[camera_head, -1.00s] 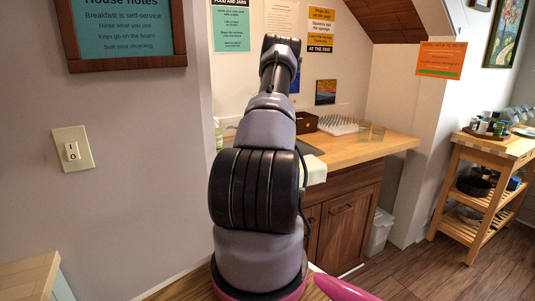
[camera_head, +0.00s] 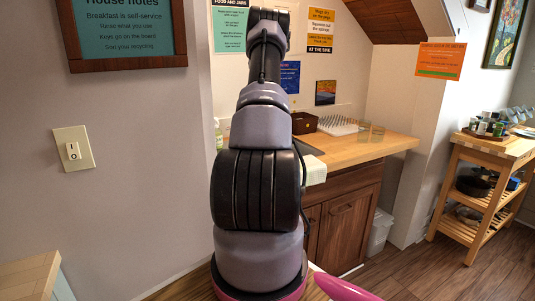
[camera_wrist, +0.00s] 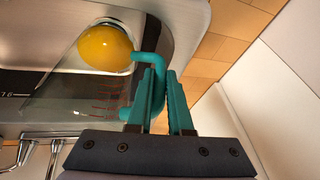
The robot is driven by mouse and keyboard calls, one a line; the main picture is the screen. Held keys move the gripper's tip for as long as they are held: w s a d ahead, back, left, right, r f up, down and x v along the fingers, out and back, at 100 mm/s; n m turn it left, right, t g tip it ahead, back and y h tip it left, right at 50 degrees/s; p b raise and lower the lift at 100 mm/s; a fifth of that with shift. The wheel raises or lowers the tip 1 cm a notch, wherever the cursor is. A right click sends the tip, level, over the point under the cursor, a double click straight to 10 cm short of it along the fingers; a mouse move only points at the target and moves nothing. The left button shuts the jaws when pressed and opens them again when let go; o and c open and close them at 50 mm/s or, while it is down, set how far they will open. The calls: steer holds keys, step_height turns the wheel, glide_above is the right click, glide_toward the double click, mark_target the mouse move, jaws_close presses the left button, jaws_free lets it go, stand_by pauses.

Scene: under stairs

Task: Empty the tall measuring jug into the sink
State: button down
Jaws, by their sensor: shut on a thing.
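In the wrist view my gripper (camera_wrist: 167,100) has its teal fingers shut on the teal handle of the tall measuring jug (camera_wrist: 100,88). The jug is clear, with red marks on its side. It is over the grey metal sink (camera_wrist: 187,12). A yellow rounded thing (camera_wrist: 104,47) shows at the jug's far end; I cannot tell whether it is in the jug or beyond it. I cannot judge the jug's tilt well. In the head view my arm hides my gripper, the jug and most of the sink.
A metal tap (camera_wrist: 35,148) stands at the lower left in the wrist view. The wooden counter (camera_head: 370,146) bears a brown box (camera_head: 304,123), a drying rack (camera_head: 338,125) and glasses (camera_head: 371,132). A wall stands close on the left. A wooden trolley (camera_head: 480,157) is at the right.

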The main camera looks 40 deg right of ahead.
steer(key=shift+d+f+h, duration=0.15)
steer(key=shift+f+h, duration=0.05)
steer(key=shift+h, duration=0.1)
steer(key=shift+a+r+h, duration=0.6)
steer(key=shift+h, duration=0.1)
steer(key=shift+d+r, duration=0.25)
steer(key=shift+r, duration=0.25)
steer(key=shift+s+r, duration=0.1)
steer(key=shift+r, duration=1.3)
